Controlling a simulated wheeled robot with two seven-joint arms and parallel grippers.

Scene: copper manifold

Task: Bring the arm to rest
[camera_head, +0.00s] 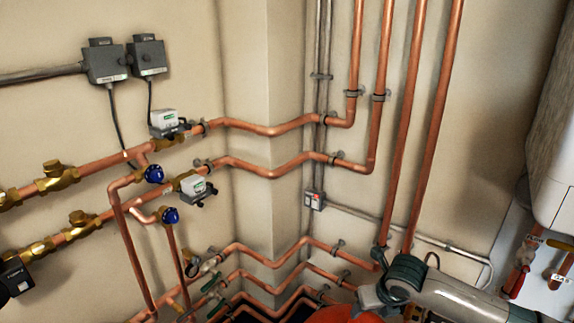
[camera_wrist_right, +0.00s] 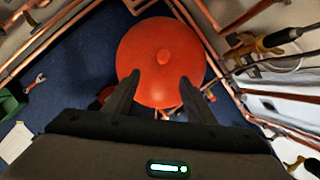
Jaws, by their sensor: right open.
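My right arm (camera_head: 450,291) comes in at the lower right of the head view, in front of the pipes by the corner. In the right wrist view my right gripper (camera_wrist_right: 160,77) is open, with its two dark fingers apart and nothing held between them. Its fingers point towards a round red tank (camera_wrist_right: 160,50), which shows beyond them; I cannot tell the exact gap. My left arm and gripper are in neither view.
Copper pipes (camera_head: 270,130) with brass valves (camera_head: 60,178) run along both walls. A white unit (camera_head: 555,180) hangs at the right edge. In the wrist view a wrench (camera_wrist_right: 36,84) lies on the blue floor (camera_wrist_right: 85,60).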

